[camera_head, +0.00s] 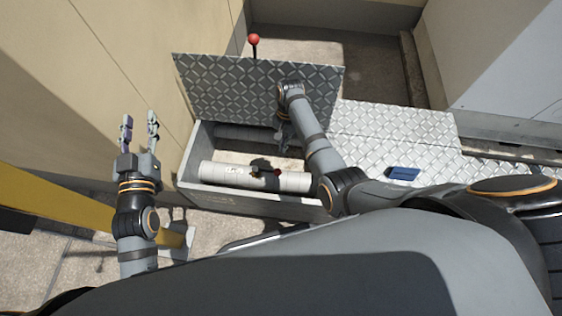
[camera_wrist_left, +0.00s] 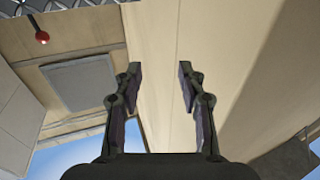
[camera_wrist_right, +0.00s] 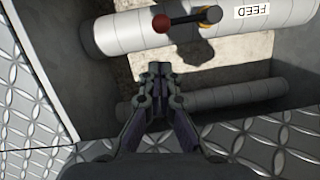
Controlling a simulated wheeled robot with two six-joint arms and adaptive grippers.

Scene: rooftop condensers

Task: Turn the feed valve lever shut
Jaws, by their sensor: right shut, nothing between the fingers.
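The white feed pipe (camera_head: 220,172) lies in an open trench box. In the right wrist view its FEED label (camera_wrist_right: 254,11) shows. The valve lever (camera_wrist_right: 185,20) is dark with a red ball knob (camera_wrist_right: 162,23), and lies roughly along the pipe from its round hub (camera_wrist_right: 210,15). It is small in the head view. My right gripper (camera_wrist_right: 159,69) is shut and empty over the trench, apart from the lever, with its tips pointing towards the feed pipe. My left gripper (camera_head: 139,120) is open and empty, raised left of the trench; its fingers show in its wrist view (camera_wrist_left: 160,78).
A second pipe (camera_wrist_right: 225,98) runs parallel in the trench. A raised checker-plate lid (camera_head: 225,90) stands behind it, and a red ball on a stem (camera_head: 254,39) shows above the lid. A blue object (camera_head: 403,173) lies on the plate at right. A beige wall (camera_head: 110,60) is at left.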

